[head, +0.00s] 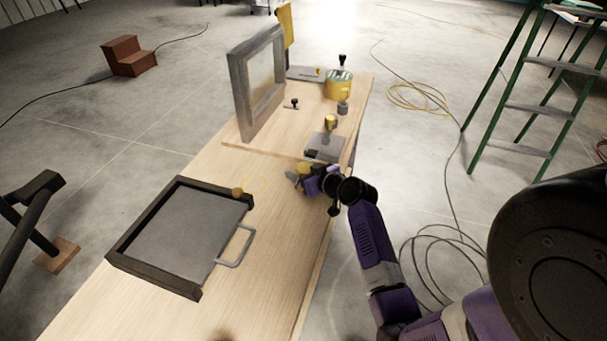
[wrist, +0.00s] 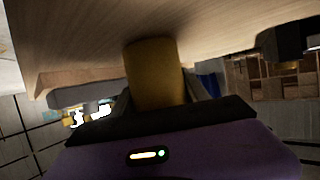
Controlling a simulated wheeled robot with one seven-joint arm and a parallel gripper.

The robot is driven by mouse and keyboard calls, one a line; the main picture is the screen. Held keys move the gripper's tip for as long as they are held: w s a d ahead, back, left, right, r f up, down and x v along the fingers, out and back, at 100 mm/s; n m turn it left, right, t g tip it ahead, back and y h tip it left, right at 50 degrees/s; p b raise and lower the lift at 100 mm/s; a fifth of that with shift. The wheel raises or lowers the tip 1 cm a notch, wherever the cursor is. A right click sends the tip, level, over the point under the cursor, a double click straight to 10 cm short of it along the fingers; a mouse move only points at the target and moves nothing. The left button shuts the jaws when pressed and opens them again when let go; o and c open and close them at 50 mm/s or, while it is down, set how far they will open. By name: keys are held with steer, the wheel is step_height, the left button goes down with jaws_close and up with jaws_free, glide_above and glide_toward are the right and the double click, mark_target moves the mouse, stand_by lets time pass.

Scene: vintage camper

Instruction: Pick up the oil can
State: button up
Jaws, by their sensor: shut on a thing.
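The oil can, a mustard-yellow rounded body, shows in the wrist view (wrist: 155,72) between the two dark fingers. My gripper (wrist: 158,98) is shut on it. In the head view my gripper (head: 308,180) is low over the right side of the wooden bench, with a bit of yellow (head: 303,168) showing at its fingers. The gripper hides most of the can there. I cannot tell whether the can touches the bench top.
A dark-framed tray with a metal handle (head: 180,235) lies on the near bench (head: 262,270). A grey block with a yellow-topped piece (head: 325,146) stands just beyond my gripper. Farther back are an upright grey frame (head: 258,80) and a yellow tin (head: 339,88).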

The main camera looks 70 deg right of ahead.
step_height(320, 180, up, 20)
steer(key=b, duration=0.1)
steer(key=shift+f, duration=0.15)
